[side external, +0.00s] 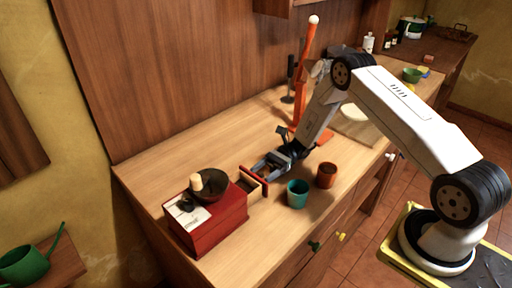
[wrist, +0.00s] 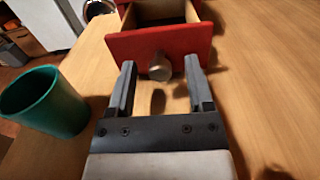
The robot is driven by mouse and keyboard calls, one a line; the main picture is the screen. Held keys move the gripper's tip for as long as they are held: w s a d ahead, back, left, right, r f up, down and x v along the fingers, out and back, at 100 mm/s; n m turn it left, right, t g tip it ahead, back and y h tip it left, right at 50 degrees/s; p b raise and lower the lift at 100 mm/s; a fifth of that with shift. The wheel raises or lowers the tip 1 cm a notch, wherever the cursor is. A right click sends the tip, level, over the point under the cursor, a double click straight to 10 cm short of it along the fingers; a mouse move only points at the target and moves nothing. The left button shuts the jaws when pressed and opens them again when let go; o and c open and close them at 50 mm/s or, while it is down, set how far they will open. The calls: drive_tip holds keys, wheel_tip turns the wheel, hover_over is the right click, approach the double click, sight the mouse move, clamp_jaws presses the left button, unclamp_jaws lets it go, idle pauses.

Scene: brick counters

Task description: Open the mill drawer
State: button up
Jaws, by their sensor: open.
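The red mill (side external: 206,222) stands at the left of the wooden counter, with a dark bowl (side external: 210,184) and a pale knob on top. Its drawer (side external: 252,183) sticks out of the mill's right side and its inside shows. In the wrist view the drawer's red front (wrist: 178,44) carries a round metal knob (wrist: 159,66). My gripper (wrist: 159,72) is open, with one finger on each side of the knob. The fingertips are close to the drawer front; I cannot tell whether they touch it. It also shows in the side view (side external: 262,170).
A teal cup (side external: 297,194) and a brown cup (side external: 326,175) stand near the counter's front edge, close to my gripper. An orange stand (side external: 305,80) rises behind my arm. The counter behind the mill is clear.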

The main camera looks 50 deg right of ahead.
drive_tip(key=shift+d, duration=1.35)
wheel_tip(320, 180, up, 7)
drive_tip(key=shift+a, duration=0.1)
